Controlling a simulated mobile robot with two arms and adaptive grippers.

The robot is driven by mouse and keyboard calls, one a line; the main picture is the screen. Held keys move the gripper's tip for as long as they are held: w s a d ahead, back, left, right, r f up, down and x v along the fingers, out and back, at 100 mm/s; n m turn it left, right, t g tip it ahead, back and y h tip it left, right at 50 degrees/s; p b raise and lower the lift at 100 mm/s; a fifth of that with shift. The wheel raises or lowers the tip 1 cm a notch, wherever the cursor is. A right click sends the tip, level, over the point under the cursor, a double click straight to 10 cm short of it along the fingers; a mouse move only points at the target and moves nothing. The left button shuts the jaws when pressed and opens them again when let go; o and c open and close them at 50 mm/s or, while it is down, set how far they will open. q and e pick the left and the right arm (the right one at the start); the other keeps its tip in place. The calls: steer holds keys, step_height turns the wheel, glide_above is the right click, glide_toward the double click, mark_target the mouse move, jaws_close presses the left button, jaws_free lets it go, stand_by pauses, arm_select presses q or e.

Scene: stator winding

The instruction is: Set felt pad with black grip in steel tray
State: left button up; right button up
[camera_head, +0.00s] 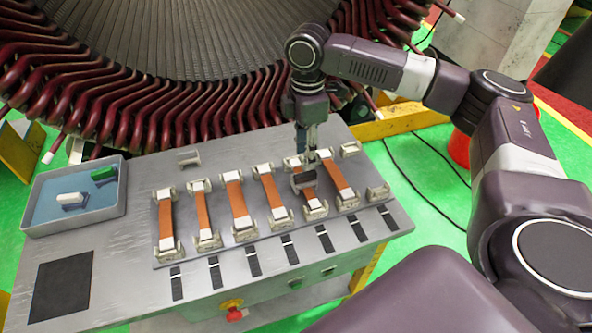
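A pad with a dark, black-looking grip (304,179) is over one of the orange bars on the fixture, toward the right. My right gripper (313,156) points down just behind and above this pad. Its fingers are small and partly blend with the clamps, so I cannot tell whether they are open or touch the pad. The steel tray (124,190) is at the left of the bench, with a blue inside. A white block (68,199) and a green block (103,174) lie in it. My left gripper is not in view.
Several orange bars (238,208) sit in pale end clamps on a raised plate. Black strips (325,238) lie along the bench front. A black square (62,287) is at the front left. The large stator with dark red coils (120,112) stands close behind the bench.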

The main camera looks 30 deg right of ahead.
mark_target(305, 174)
steer(key=shift+s+f, duration=0.3)
steer(key=shift+f, duration=0.1)
steer(key=shift+s+f+p, duration=0.15)
steer(key=shift+f+p, duration=0.25)
steer(key=shift+f, duration=0.2)
steer(key=shift+s+f+p, duration=0.15)
steer(key=shift+f+p, duration=0.25)
steer(key=shift+f, duration=0.2)
steer(key=f, duration=0.1)
steer(key=w+f, duration=0.1)
steer(key=f, duration=0.1)
steer(key=shift+p, duration=0.3)
steer(key=shift+s+f, duration=0.15)
steer(key=shift+f, duration=0.1)
steer(key=shift+c, duration=0.2)
steer(key=c, duration=0.7)
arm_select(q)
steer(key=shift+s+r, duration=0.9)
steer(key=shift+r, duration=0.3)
arm_select(e)
jaws_close()
